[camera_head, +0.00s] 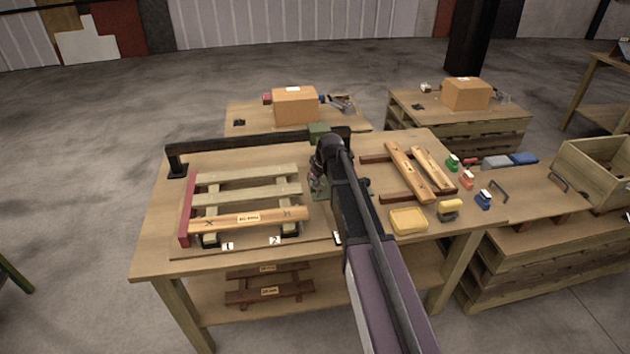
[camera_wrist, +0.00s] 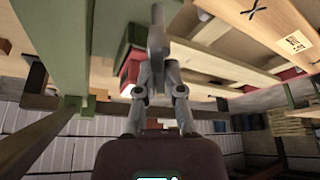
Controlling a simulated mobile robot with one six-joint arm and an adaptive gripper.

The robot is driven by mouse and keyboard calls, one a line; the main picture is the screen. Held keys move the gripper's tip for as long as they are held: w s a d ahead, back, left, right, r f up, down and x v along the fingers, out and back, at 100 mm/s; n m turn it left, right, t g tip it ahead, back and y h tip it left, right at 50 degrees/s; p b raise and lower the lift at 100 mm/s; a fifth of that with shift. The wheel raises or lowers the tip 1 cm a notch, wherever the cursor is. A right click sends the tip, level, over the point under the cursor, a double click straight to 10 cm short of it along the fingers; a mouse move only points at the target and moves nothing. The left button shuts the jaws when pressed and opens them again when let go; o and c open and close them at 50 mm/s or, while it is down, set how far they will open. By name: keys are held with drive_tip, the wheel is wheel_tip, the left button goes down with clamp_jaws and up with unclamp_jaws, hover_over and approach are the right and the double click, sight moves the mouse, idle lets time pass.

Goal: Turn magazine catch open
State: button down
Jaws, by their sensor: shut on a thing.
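My gripper (camera_wrist: 158,92) is shut on a grey lever-like part (camera_wrist: 157,32), which looks like the magazine catch. The part stands up from between the fingertips in the wrist view. A green block with a red part (camera_wrist: 131,68) is just left of the fingers. In the head view my gripper (camera_head: 317,183) is over the middle of the workbench, right of the slatted pallet frame (camera_head: 247,197). My own arm hides most of the catch area there, so how far the catch is turned cannot be told.
A black rail (camera_head: 240,142) with a green block (camera_head: 320,132) runs along the bench's back. Wooden slats (camera_head: 410,172), a yellow tray (camera_head: 408,220) and several small coloured blocks lie at right. Cardboard boxes (camera_head: 295,105) stand on tables behind.

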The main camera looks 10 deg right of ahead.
drive_tip(key=shift+s+a+n+y, duration=0.1)
drive_tip(key=shift+n+y, duration=0.2)
drive_tip(key=shift+n, duration=0.4)
drive_tip(key=shift+g, duration=0.3)
drive_tip(key=c, duration=0.8)
unclamp_jaws()
drive_tip(key=shift+o, duration=0.2)
drive_tip(key=shift+m, duration=0.3)
